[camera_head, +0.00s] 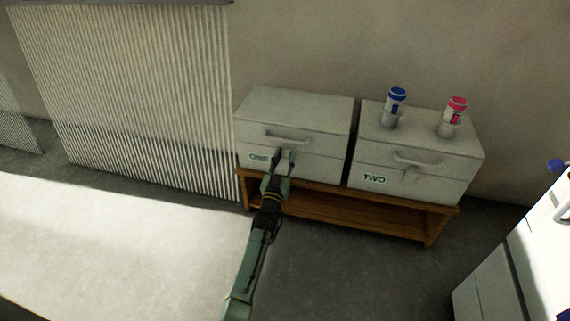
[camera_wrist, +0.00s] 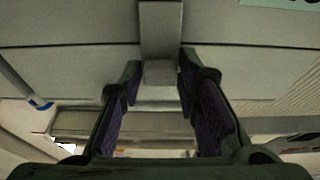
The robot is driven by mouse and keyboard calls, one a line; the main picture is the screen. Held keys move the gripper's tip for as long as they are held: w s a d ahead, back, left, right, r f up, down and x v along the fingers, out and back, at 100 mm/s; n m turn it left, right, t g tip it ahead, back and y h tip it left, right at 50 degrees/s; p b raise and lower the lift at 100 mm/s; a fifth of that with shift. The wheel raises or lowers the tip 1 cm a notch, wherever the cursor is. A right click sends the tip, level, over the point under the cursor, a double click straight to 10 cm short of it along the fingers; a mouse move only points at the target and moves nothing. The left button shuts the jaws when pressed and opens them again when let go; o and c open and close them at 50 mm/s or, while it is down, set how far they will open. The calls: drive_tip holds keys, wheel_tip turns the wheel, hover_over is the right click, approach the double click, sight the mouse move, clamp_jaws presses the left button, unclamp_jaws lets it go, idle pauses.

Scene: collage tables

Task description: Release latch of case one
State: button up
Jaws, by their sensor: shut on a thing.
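Case one (camera_head: 320,148) is a light grey box with a closed lid, a front handle (camera_head: 287,137) and a label reading ONE (camera_head: 259,157). It stands on the left of a low wooden bench. My gripper (camera_head: 284,156) is at its front, below the handle and right of the label. In the wrist view my gripper (camera_wrist: 158,72) has its fingertips on both sides of the grey latch (camera_wrist: 161,30), shut on its end. The latch lies across the seam of the case front. In the head view my fingers mostly hide the latch.
Case two (camera_head: 460,180) stands close on the right, with a blue-capped bottle (camera_head: 396,98) and a pink-capped bottle (camera_head: 456,108) on its lid. Both cases sit on the wooden bench (camera_head: 345,192). A ribbed panel (camera_head: 140,90) is at left. A pale cabinet (camera_head: 490,285) is at lower right.

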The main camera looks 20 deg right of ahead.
drive_tip(key=o, duration=1)
drive_tip(key=r+p, duration=0.1)
drive_tip(key=p, duration=0.2)
drive_tip(key=shift+w+d+g, duration=0.1)
drive_tip(key=shift+w+g, duration=0.05)
drive_tip(key=shift+g, duration=0.15)
drive_tip(key=g+y+p, duration=0.1)
drive_tip(key=p, duration=0.2)
drive_tip(key=w+r+g+p, duration=0.1)
drive_tip(key=p, duration=0.3)
drive_tip(key=shift+d+y, duration=0.25)
drive_tip(key=shift+y, duration=0.15)
drive_tip(key=p+v, duration=1)
drive_tip(key=p, duration=0.2)
drive_tip(key=w+a+r+t+y, duration=0.1)
drive_tip(key=w+a+r+t, duration=0.1)
drive_tip(key=a+r, duration=0.3)
drive_tip(key=w+a+r+n+t+y+b, duration=0.1)
drive_tip(key=w+a+r, duration=0.3)
drive_tip(key=r, duration=0.5)
drive_tip(key=w+a+r+t+y+b, duration=0.1)
drive_tip(key=w+a+r+t, duration=0.1)
drive_tip(key=a+r, duration=0.3)
wheel_tip(320, 180, up, 3)
drive_tip(key=shift+w+a+r+t, duration=0.1)
drive_tip(key=shift+w+a+t, duration=0.25)
drive_tip(key=shift+w, duration=0.5)
